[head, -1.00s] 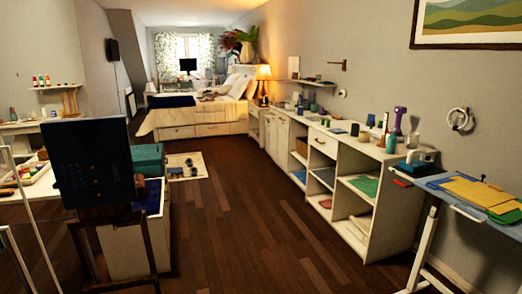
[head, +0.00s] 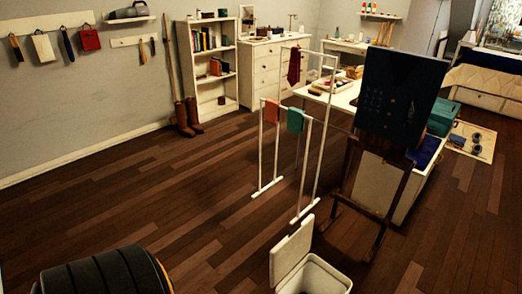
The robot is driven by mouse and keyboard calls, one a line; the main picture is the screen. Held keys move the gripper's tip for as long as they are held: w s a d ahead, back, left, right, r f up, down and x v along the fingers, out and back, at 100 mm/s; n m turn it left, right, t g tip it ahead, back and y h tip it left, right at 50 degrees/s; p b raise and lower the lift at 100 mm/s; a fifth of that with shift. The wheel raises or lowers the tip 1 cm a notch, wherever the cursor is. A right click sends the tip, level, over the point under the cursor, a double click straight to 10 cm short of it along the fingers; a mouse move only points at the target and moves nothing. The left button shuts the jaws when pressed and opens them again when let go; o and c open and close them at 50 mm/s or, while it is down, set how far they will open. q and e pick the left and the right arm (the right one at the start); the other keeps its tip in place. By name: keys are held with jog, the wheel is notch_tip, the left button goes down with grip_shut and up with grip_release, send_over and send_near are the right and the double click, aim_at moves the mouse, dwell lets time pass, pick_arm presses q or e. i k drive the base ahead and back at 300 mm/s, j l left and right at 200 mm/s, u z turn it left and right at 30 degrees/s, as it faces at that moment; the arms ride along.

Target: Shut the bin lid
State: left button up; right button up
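A white bin (head: 322,276) stands on the floor at the bottom middle of the head view, and the lower frame edge cuts it off. Its lid (head: 292,250) is open and stands up steeply at the bin's left side. The bin's mouth is dark inside, and what it holds cannot be made out. Neither of my grippers is in view.
A white rack (head: 263,150) with small cloths stands behind the bin. A bookcase (head: 212,65) and boots (head: 184,117) line the wall.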

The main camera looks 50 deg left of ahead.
aim_at(286, 253)
jog(key=k+j+u, duration=0.15)
jog(key=u, duration=1)
